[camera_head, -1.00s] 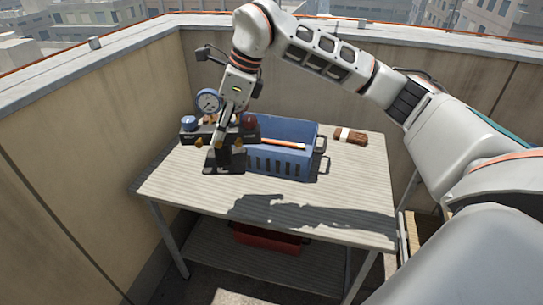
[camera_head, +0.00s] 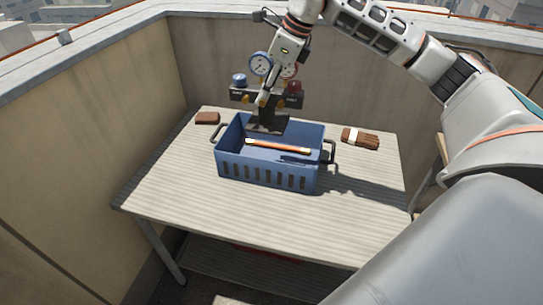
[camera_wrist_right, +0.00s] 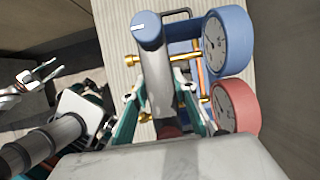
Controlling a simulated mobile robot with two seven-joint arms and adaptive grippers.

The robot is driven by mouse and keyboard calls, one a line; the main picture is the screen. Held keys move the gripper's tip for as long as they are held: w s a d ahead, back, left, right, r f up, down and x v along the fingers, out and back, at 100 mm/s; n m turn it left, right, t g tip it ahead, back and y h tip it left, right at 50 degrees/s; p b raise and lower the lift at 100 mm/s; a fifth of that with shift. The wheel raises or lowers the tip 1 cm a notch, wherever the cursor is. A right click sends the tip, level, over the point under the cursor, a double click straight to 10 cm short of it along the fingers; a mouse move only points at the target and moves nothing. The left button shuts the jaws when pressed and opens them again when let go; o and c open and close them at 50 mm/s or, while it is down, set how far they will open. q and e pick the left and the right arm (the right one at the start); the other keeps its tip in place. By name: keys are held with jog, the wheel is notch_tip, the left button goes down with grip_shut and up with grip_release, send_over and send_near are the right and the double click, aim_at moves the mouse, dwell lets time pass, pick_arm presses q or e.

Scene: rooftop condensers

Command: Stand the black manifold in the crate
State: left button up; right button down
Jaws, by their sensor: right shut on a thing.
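The black manifold (camera_head: 279,100) has a blue knob, a red knob, two round gauges and brass fittings. My right gripper (camera_head: 265,98) is shut on it and holds it roughly level above the back part of the blue crate (camera_head: 250,175). In the wrist view, the manifold's blue gauge (camera_wrist_right: 228,42) and red gauge (camera_wrist_right: 236,106) lie right of the fingers. The crate stands open on the table and holds a long orange-and-white stick (camera_head: 278,146). Its floor is mostly hidden. Light metal prongs at the wrist view's left edge look like my left gripper (camera_wrist_right: 35,80), too unclear to read.
The slatted table (camera_head: 170,190) has free room left and in front of the crate. Crate handles stick out at both ends. Parapet walls (camera_head: 110,100) stand behind and left.

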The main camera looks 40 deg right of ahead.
jog(key=shift+w+d, duration=0.1)
jog(key=shift+w, duration=0.05)
jog(key=shift+f, duration=0.3)
notch_tip(320, 180, down, 19)
jog(key=b, duration=0.2)
jog(key=shift+b, duration=0.35)
jog(key=c, duration=2)
grip_release()
jog(key=shift+f, duration=0.25)
jog(key=shift+o, duration=0.5)
